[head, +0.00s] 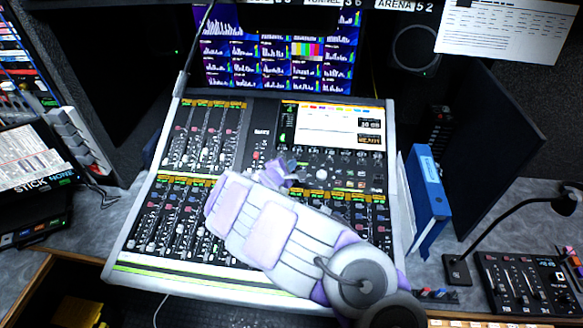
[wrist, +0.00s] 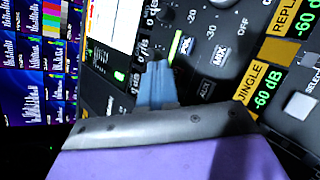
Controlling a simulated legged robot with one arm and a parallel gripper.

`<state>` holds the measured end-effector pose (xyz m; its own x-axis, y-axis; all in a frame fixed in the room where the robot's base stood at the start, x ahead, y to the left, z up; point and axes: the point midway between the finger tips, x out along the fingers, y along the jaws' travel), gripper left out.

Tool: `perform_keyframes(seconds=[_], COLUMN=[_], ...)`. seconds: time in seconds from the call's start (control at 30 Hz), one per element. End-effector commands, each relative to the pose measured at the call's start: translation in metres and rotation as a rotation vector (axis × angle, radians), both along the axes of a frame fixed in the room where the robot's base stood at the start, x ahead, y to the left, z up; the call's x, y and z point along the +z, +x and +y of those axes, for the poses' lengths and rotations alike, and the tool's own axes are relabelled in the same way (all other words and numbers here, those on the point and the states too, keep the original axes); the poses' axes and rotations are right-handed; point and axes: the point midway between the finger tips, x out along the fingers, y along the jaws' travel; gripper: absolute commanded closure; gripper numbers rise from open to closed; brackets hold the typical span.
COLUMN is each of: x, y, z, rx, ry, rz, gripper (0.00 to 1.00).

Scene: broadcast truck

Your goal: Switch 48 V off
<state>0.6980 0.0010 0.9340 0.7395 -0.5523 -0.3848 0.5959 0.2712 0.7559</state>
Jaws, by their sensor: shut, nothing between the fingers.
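The mixing console (head: 120,245) lies sloped in front of me, with rows of faders, knobs and lit buttons. No 48 V label is readable in either view, so I cannot tell which control it is. My gripper (head: 283,170) is over the console's middle, just below its white screen (head: 322,120). In the wrist view my gripper's bluish fingers (wrist: 157,86) are shut and empty, close to the panel. Beside them are a lit PFL button (wrist: 186,45), a lit MIX button (wrist: 222,54) and a dark AUX button (wrist: 207,90). I cannot tell whether the fingertips touch anything.
A monitor wall (head: 280,50) stands behind the console. A blue binder (head: 428,190) stands close on the right, with a gooseneck lamp (head: 500,215) and a small fader panel (head: 525,285) beyond. My arm hides the console's lower middle.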

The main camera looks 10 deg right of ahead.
Motion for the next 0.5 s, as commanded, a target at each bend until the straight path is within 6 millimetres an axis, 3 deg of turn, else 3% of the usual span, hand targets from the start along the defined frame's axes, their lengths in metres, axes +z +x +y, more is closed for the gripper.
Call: perform_keyframes(seconds=[0.27, 0.5], x=[0.001, 0.017], y=[0.000, -0.006], z=[0.000, 0.003], rx=[0.001, 0.003], ry=[0.000, 0.000], rz=[0.001, 0.000], gripper=[1.00, 1.00])
